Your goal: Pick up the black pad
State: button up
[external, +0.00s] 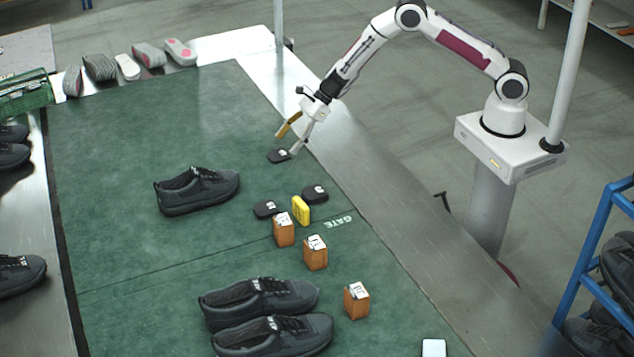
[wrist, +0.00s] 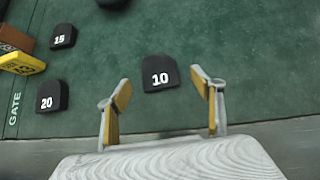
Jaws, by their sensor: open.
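Several black pads lie on the green mat. The one marked 10 (wrist: 160,74) lies between and just beyond my fingertips in the wrist view; it also shows below my gripper in the external view (external: 279,156). A pad marked 15 (wrist: 63,36) and a pad marked 20 (wrist: 51,97) lie to its left in the wrist view; they also show as dark pads beside the yellow block in the external view, 15 (external: 266,209) and 20 (external: 315,194). My gripper (external: 288,142) is open and empty over the pad marked 10, fingers pointing down.
A yellow block (external: 300,211) stands between the other two pads. Brown blocks (external: 316,253) with white labels stand in a row near the GATE marking. A dark shoe (external: 197,191) is left of the pads, with more shoes at the front (external: 272,334). The mat (external: 110,220) is otherwise fairly clear.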

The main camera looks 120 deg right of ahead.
aim_at(279, 154)
jog(key=shift+x, duration=1.65)
jog(key=shift+a, duration=0.15)
jog(key=c, duration=1.2)
